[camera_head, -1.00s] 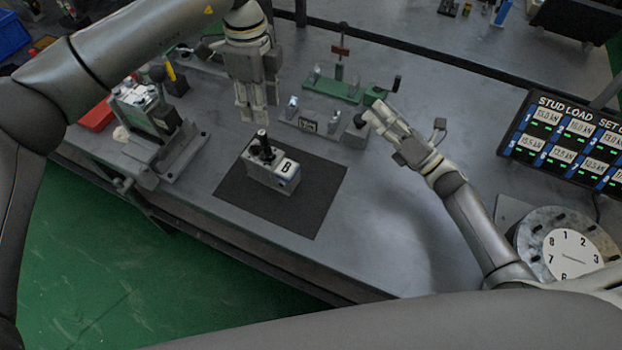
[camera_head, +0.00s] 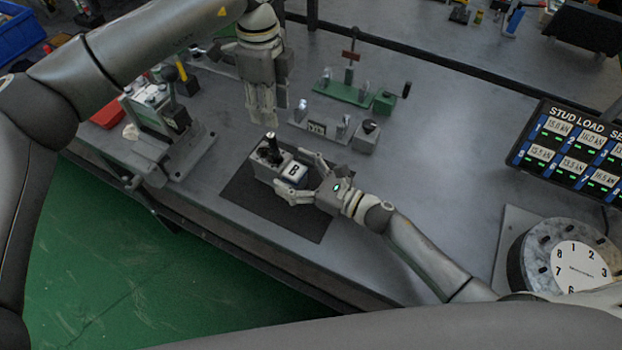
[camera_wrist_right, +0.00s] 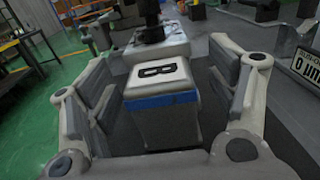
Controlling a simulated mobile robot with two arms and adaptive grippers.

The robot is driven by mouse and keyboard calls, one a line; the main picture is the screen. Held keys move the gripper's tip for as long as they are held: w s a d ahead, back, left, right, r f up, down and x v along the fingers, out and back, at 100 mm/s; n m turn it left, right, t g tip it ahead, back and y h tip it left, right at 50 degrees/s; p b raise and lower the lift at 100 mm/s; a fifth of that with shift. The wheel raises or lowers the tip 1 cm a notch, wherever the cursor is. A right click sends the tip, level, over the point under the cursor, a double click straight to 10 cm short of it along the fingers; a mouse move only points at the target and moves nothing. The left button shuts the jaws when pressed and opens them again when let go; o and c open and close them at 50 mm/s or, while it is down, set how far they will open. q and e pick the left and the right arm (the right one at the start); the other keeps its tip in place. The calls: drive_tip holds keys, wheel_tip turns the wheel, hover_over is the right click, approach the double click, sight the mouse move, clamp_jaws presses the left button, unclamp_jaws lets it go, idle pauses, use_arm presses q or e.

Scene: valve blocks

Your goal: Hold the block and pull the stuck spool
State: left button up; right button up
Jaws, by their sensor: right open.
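The valve block (camera_head: 264,172) is grey, with a white top plate marked "B", and stands on a dark mat (camera_head: 238,190). A black spool (camera_head: 271,150) stands up from its far-left end. My right gripper (camera_head: 302,174) is open, its fingers reaching along both sides of the block's "B" end. In the right wrist view the block (camera_wrist_right: 165,120) sits between the open fingers, with gaps visible on both sides. The spool (camera_wrist_right: 150,20) shows beyond it, its top cut off. My left gripper (camera_head: 262,118) hangs pointing down behind the block, apart from it; its finger opening is unclear.
A grey fixture (camera_head: 165,130) stands left on the bench. A numbered dial (camera_head: 580,268) and a stud load display (camera_head: 570,150) are at right. The bench right of the mat is mostly clear.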

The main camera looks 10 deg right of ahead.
drive_tip(key=shift+x, duration=2.3)
clamp_jaws()
